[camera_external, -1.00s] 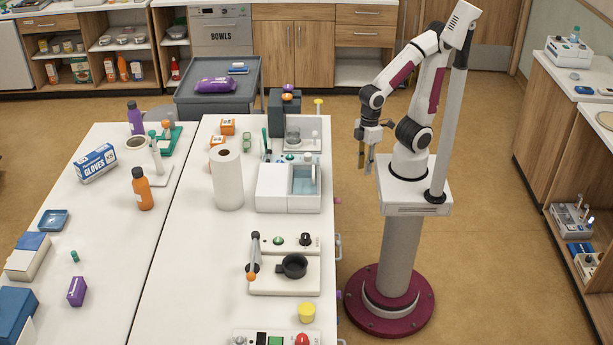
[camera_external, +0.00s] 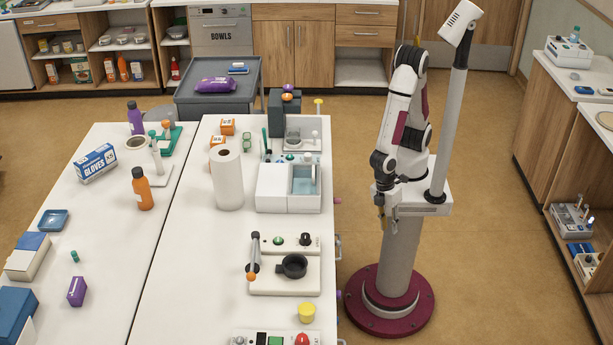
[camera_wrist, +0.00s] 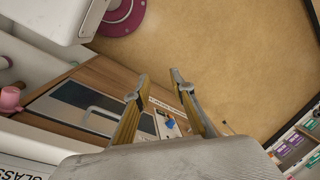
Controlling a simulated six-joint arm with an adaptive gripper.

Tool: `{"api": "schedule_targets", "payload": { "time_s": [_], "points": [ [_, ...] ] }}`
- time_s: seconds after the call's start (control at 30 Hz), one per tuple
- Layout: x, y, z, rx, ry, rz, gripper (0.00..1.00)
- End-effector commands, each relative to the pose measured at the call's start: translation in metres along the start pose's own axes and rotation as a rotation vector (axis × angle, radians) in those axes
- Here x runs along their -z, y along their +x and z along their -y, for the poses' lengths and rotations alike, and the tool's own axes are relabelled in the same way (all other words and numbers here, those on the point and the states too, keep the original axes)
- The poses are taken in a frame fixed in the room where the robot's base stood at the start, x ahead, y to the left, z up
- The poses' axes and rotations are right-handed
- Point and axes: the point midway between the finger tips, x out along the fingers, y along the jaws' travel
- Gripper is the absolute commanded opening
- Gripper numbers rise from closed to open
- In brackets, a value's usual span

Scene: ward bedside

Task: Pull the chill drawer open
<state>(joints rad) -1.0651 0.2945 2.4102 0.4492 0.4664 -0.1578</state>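My gripper (camera_external: 384,218) hangs beside my column, to the right of the bench and apart from it. In the wrist view its two fingers (camera_wrist: 163,88) are spread with nothing between them. The wrist view shows the bench's wooden side with a dark grey front and a pale bar handle (camera_wrist: 98,113). I cannot read a name on that front, so I cannot tell whether it is the chill drawer. In the external view a bar handle (camera_external: 338,246) juts from the bench's right side. The drawer fronts are hidden from there.
A pink knob (camera_wrist: 10,98) sticks out near the handle, and part of a "GLASS" label (camera_wrist: 22,174) shows below. A paper towel roll (camera_external: 227,180) and a black-cupped device (camera_external: 293,266) stand on the bench (camera_external: 200,290). Floor between bench and column is free.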

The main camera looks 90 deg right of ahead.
Motion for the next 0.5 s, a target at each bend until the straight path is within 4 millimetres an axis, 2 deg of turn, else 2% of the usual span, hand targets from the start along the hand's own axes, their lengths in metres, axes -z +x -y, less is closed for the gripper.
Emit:
{"api": "schedule_targets", "payload": {
  "time_s": [0.03, 0.23, 0.5],
  "points": [
    [-0.001, 0.012, 0.007, -0.003, -0.015, 0.008, 0.24],
    [0.002, 0.053, 0.028, -0.022, -0.061, 0.003, 0.24],
    [-0.001, 0.110, 0.045, -0.078, -0.125, -0.020, 0.24]
  ]
}}
